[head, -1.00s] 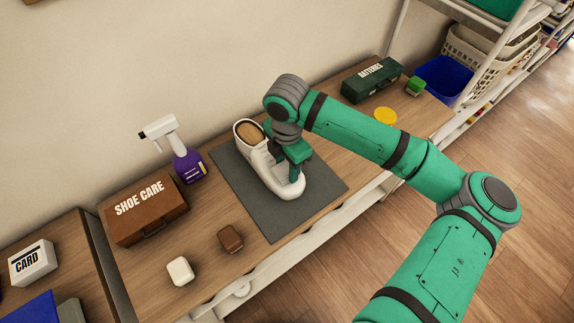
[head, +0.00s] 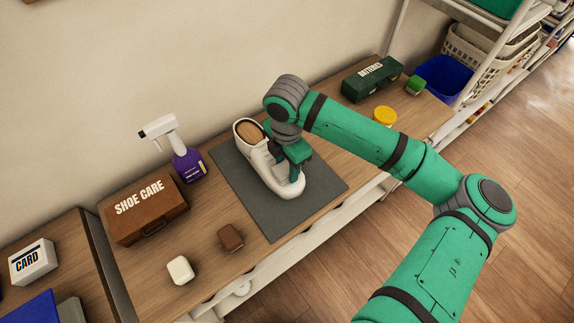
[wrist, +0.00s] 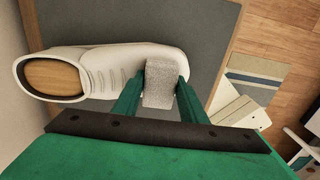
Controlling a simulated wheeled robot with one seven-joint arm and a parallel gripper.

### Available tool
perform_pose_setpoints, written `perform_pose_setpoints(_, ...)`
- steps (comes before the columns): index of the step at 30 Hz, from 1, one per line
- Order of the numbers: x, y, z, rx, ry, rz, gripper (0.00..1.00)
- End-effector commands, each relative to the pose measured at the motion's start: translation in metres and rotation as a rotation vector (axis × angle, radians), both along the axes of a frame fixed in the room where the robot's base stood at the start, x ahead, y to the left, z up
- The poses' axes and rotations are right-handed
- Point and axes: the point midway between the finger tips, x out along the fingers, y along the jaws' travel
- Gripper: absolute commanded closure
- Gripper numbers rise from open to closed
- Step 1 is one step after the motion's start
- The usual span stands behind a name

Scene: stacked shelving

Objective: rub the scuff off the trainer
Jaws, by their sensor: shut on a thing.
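The white trainer (head: 262,168) lies on a dark grey mat (head: 238,185), its toe pointing toward the front of the bench. A tan-brown insole shows in its opening. It also shows in the wrist view (wrist: 105,68), with the toe at the right. My gripper (head: 293,172) is over the toe end. In the wrist view its two green fingers are shut on a grey speckled block (wrist: 159,84), which lies over the toe of the trainer. The block's underside is hidden, so I cannot tell how firmly it touches. I see no scuff on the visible parts of the trainer.
Left of the mat are a purple spray bottle (head: 187,163), a brown shoe care box (head: 146,211), a brown block (head: 230,237) and a white block (head: 180,270). To the right are a yellow round thing (head: 385,116), a green batteries box (head: 371,80) and a small green block (head: 413,86).

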Motion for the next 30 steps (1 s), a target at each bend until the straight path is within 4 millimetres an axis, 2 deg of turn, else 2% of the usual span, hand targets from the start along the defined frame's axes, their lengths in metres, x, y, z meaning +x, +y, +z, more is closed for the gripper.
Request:
perform_pose_setpoints(15,-0.012,-0.008,0.000,0.000,0.000,0.000,0.80)
perform_pose_setpoints(30,0.006,0.003,-0.004,0.002,0.000,0.000,0.80)
